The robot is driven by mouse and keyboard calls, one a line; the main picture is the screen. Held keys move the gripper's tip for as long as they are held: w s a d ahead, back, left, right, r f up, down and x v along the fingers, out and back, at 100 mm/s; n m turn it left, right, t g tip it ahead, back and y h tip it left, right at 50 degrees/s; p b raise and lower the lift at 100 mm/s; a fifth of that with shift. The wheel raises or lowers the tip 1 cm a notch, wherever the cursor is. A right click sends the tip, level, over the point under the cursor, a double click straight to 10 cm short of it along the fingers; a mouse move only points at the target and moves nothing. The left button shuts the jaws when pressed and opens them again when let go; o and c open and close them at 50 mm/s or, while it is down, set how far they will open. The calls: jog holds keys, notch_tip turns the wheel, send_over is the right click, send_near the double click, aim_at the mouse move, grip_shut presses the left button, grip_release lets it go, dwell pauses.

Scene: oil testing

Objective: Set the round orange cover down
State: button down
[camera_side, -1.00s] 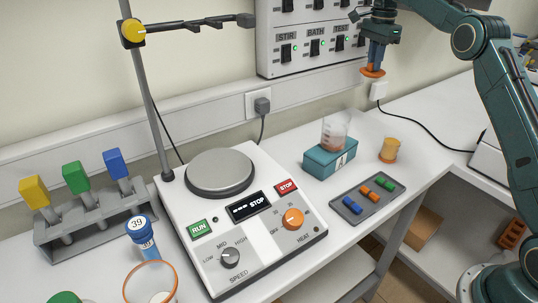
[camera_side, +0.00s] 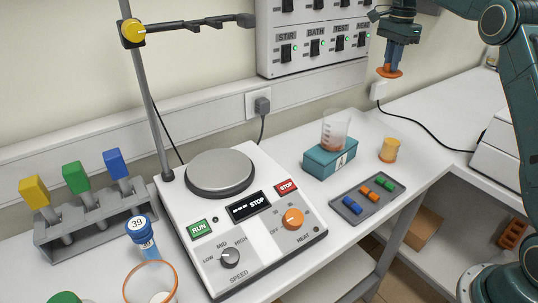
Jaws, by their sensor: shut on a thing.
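The round orange cover (camera_side: 390,73) is held in my gripper (camera_side: 393,66), in the upper right of the side view. My gripper points down and is shut on the cover. The cover hangs in the air above the back of the white bench, near the wall socket. A small orange-yellow jar (camera_side: 389,150) stands on the bench below it. The cover is clear of everything but my gripper.
A beaker (camera_side: 335,129) stands on a teal block (camera_side: 329,160) left of the jar. A grey tray (camera_side: 349,207) with coloured pieces lies in front. A hotplate stirrer (camera_side: 270,249) fills the middle.

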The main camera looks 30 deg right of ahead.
jog(key=s+d+n, duration=0.2)
jog(key=s, duration=1.3)
jog(key=shift+s+f, duration=0.2)
jog(key=shift+f, duration=0.05)
jog(key=shift+d, duration=0.1)
notch_tip(320, 180, down, 16)
jog(key=shift+r, duration=0.15)
jog(key=shift+f, duration=2.1)
jog(key=shift+f, duration=0.15)
jog(key=c, duration=1.4)
grip_release()
jog(key=shift+c, duration=0.2)
